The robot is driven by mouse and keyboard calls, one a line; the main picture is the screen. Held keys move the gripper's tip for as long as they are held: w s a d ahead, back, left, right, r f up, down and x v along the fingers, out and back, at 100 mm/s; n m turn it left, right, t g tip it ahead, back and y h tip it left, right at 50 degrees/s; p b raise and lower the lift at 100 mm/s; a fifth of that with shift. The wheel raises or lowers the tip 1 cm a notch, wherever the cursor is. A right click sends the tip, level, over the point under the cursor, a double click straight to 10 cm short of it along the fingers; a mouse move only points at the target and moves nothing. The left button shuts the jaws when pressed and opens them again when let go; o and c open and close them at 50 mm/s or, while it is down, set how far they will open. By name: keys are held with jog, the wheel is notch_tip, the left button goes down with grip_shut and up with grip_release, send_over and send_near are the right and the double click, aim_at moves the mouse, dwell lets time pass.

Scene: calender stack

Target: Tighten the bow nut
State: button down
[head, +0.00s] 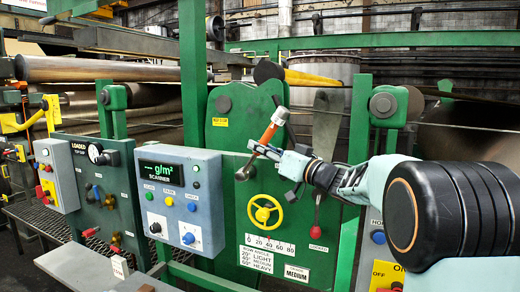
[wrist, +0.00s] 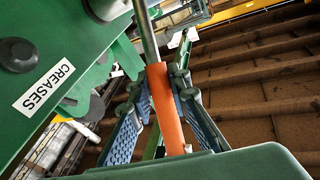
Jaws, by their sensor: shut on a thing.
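My gripper (head: 268,146) reaches in from the right in the head view. It is shut on the orange handle (head: 271,129) of a tool with a metal shaft. In the wrist view, the orange handle (wrist: 166,108) lies between the two blue-padded fingers of my gripper (wrist: 160,78). The metal shaft (wrist: 147,35) runs out of the top of that view. In the head view the tool is tilted, and its lower left end is near a dark round part (head: 241,174) on the green frame. I cannot make out which part is the bow nut, or whether the tool touches it.
A yellow handwheel (head: 264,211) and a red-knobbed lever (head: 316,230) are below my gripper. The scanner box (head: 178,198) stands to the left. A green upright (head: 359,118) rises behind my arm. The green CREASES panel (wrist: 60,60) is close on the left in the wrist view.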

jog(key=shift+s+d+f+m+t+y+b, duration=0.25)
jog(key=shift+d+f+m+t+y+b, duration=0.4)
jog(key=shift+b, duration=2.15)
jog(key=shift+s+d+f+m+t+y+b, duration=0.35)
jog(key=shift+d+f+t+b, duration=0.5)
jog(key=shift+b, duration=1.9)
jog(key=shift+s+d+f+m+t+b, duration=0.15)
jog(key=shift+f+m+t+b, duration=0.3)
jog(key=shift+b, duration=1)
jog(key=shift+w+d+f+m+t+b, duration=0.1)
jog(key=shift+d+f+m+t+b, duration=0.2)
jog(key=shift+t+b, duration=0.75)
jog(key=shift+s+d+f+m+t+b, duration=0.15)
jog(key=shift+f+m+b, duration=0.3)
jog(key=shift+b, duration=1.35)
